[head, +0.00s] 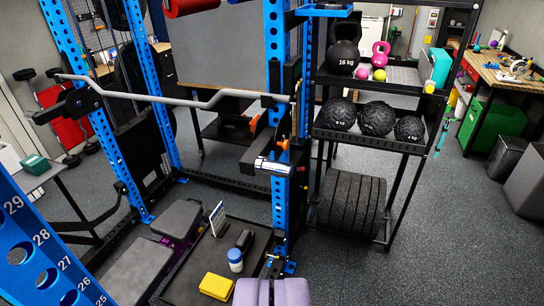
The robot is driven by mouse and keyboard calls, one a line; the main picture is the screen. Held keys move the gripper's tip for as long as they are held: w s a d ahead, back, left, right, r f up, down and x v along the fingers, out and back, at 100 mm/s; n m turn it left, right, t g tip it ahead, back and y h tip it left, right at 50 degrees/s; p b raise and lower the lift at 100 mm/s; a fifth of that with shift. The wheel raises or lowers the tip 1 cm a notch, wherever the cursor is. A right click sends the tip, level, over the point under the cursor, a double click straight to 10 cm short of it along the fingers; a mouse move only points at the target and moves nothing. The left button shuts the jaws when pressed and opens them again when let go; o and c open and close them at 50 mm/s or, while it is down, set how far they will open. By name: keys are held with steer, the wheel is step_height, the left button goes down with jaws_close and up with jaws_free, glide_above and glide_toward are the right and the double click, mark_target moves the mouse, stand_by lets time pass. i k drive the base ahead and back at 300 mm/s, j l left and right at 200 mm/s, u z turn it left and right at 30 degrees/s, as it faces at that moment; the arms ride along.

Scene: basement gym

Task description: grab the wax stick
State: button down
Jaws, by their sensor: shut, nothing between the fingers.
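I cannot pick out the wax stick for certain. A low black tray or bench top (190,286) holds several small things: a yellow block (216,286), a white bottle with a blue cap (236,260), a small dark cylinder (244,240) and a small upright card (217,218). Any of the small ones could hide or be the stick; they are too small to tell. My gripper (272,288) shows at the bottom edge as two pale purple-grey fingers, shut together and empty. In the picture it is just right of the yellow block and below the bottle; nothing touches it visibly.
A blue rack upright (281,130) stands just beyond the tray, with a bent grey bar (180,98) across the rack. A black shelf (370,140) with medicine balls stands right. Grey padded blocks (140,270) lie left. The floor (450,240) at right is clear.

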mark_target(235, 257)
steer(key=i+l, duration=0.45)
steer(key=i, duration=0.15)
steer(key=i+l+u, duration=0.6)
steer(key=i+l, duration=0.15)
steer(key=i+l+u, duration=0.3)
steer(key=l, duration=0.35)
steer(key=i+j+u, duration=0.15)
steer(key=u, duration=0.25)
steer(key=i+u, duration=0.3)
steer(key=u, duration=0.15)
